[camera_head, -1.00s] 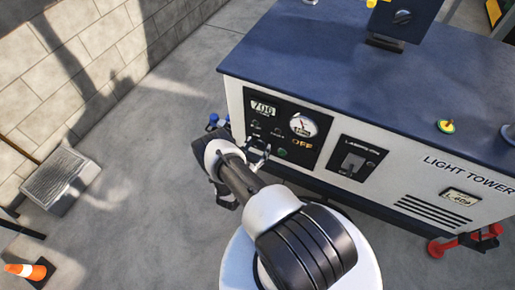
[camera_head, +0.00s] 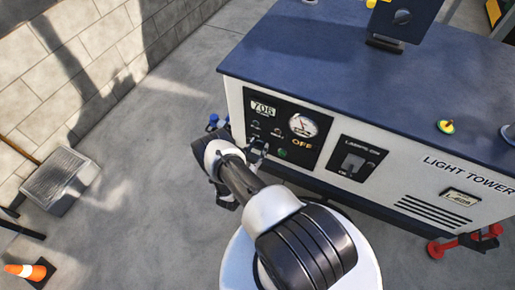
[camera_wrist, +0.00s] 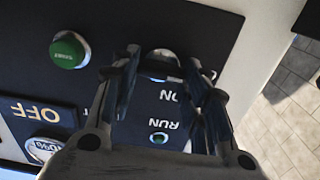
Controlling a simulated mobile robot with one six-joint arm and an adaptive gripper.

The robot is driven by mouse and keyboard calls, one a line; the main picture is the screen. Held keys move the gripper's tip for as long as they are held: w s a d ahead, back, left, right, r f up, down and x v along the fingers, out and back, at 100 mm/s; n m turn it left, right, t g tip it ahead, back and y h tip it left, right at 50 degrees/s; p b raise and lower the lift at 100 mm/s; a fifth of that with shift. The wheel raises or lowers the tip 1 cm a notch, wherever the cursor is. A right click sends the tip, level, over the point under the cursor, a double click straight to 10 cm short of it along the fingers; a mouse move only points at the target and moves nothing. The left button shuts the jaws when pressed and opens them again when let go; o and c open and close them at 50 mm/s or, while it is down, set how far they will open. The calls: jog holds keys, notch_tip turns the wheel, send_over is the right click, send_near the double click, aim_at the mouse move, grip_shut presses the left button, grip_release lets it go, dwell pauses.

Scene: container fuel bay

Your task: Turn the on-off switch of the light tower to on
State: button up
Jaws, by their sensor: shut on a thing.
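The light tower (camera_head: 410,178) is a white cabinet with a dark blue top. Its black control panel (camera_head: 315,150) is at the left of the front face. In the wrist view the on-off switch (camera_wrist: 161,69) is a round knob with a pale rim, with upside-down "ON" lettering beside it. My gripper (camera_wrist: 165,59) has one finger on each side of the knob and is shut on it. In the head view my gripper (camera_head: 258,149) is at the panel's lower left, and my arm and fingers hide the knob.
A green button (camera_wrist: 69,50) is close beside one finger, and a small RUN lamp (camera_wrist: 159,138) lies between the fingers. A lamps switch (camera_head: 353,163) is to the right. A red fitting (camera_head: 465,241) sticks out low at right.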

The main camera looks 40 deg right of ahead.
jog(key=m, duration=0.8)
jog(key=m+p, duration=0.1)
jog(key=m, duration=0.2)
jog(key=shift+s+f+m, duration=0.15)
jog(key=shift+m, duration=0.15)
dwell(0.5)
jog(key=o, duration=1.1)
jog(key=v, duration=1.2)
